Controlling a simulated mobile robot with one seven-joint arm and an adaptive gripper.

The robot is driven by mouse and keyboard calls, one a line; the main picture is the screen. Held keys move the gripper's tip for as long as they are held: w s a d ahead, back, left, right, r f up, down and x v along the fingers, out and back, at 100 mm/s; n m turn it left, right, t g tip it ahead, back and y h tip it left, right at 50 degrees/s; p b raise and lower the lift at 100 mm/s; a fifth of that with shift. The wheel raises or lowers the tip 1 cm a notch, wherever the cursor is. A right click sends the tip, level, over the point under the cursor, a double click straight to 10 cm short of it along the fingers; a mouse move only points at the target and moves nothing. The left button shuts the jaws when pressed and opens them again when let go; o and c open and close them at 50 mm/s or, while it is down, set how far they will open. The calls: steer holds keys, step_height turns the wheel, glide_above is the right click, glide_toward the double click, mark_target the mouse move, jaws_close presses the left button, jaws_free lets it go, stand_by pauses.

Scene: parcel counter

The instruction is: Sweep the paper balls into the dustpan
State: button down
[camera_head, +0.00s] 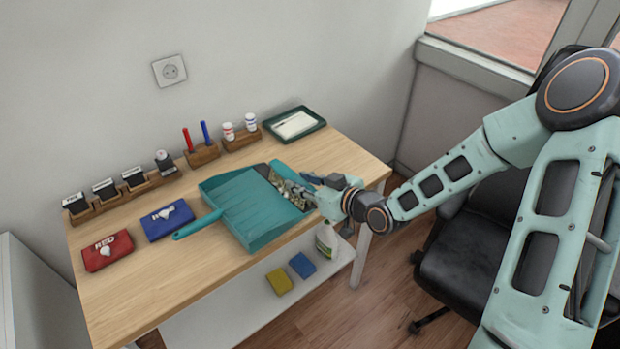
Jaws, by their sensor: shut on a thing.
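The teal dustpan (250,208) lies on the wooden table, its handle (197,224) pointing left. My gripper (318,183) is at the pan's right side, low over the table's right part. It is shut on what looks like a hand brush, mostly hidden by the gripper and pan. A mottled brown-grey patch (287,186) shows beside the gripper at the pan's right edge; I cannot tell whether it is bristles or litter. A small white lump, perhaps a paper ball, shows on the red pouch (117,256) and another on the blue pouch (180,222).
Stamps in wooden holders (136,191), a pen block (202,155), small bottles (229,132) and a dark green tray (317,123) line the table's back. A lower shelf holds a yellow sponge (279,281) and a blue one (302,265). A black chair (470,245) stands right.

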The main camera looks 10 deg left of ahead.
steer(key=s+a, duration=0.2)
steer(key=s, duration=0.1)
steer(key=shift+a+r+b, duration=0.1)
steer(key=shift+r+b, duration=0.05)
steer(key=shift+b, duration=0.25)
steer(key=shift+s+a+b, duration=0.35)
steer(key=shift+s+a, duration=0.15)
steer(key=shift+s, duration=0.15)
step_height(320, 180, up, 6)
steer(key=w+d+p, duration=0.1)
steer(key=p, duration=0.4)
steer(key=shift+w, duration=0.25)
steer(key=shift+w+d, duration=0.1)
steer(key=shift+d, duration=0.05)
